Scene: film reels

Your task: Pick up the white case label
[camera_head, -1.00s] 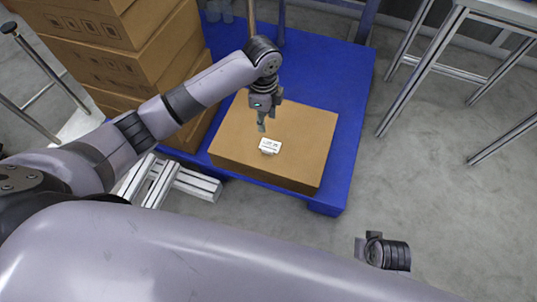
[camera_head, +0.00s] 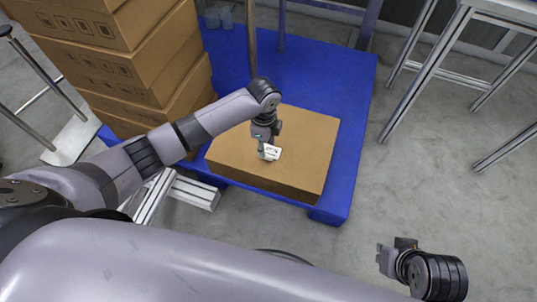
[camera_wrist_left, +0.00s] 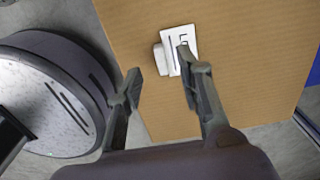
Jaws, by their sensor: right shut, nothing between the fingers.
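The white case label (camera_head: 271,152) is a small white plate with dark print, on top of a flat brown cardboard box (camera_head: 300,150). In the left wrist view the label (camera_wrist_left: 180,48) is tilted, with a pale block beside it. My left gripper (camera_head: 263,150) is over the box, right at the label. In the left wrist view its fingers (camera_wrist_left: 161,76) are apart; the right finger's tip overlaps the label's lower edge in the picture. I cannot tell whether it touches. My right gripper (camera_head: 384,259) is shut and empty, off to the lower right above the floor.
The box lies on a blue pallet (camera_head: 350,110). Stacked cardboard boxes (camera_head: 120,70) rise at the left, close to my left arm. A metal-legged table (camera_head: 425,75) stands at the right. Grey floor (camera_head: 440,200) is clear between.

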